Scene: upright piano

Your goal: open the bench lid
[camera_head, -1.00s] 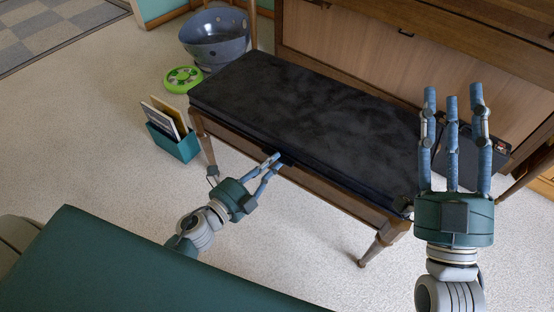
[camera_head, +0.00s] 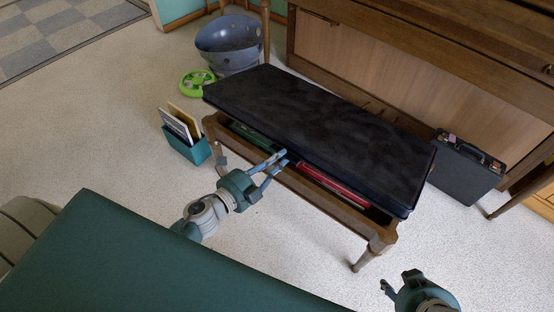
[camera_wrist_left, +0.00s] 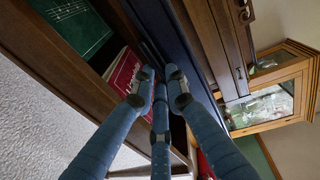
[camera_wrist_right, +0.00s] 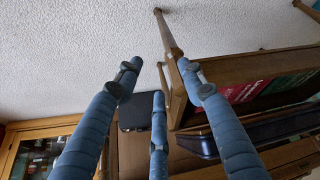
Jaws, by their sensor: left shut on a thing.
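The bench lid (camera_head: 320,130) is a dark padded top, tilted up at its front edge above the wooden bench frame (camera_head: 335,207). A gap along the front shows a red book (camera_head: 335,186) and a green book (camera_head: 254,137) inside. My left gripper (camera_head: 281,158) is shut on the lid's front edge near its middle. In the left wrist view its fingers (camera_wrist_left: 160,85) meet at the lid's dark edge, beside the red book (camera_wrist_left: 123,72). My right gripper (camera_head: 395,284) is off the bench's front right corner; its fingers (camera_wrist_right: 160,80) are spread and empty.
The piano (camera_head: 375,65) stands behind the bench. A black case (camera_head: 467,170) is on the floor to the right. A teal file box (camera_head: 187,147), a green round toy (camera_head: 197,83) and a blue bowl (camera_head: 229,43) are to the left. The floor in front is clear.

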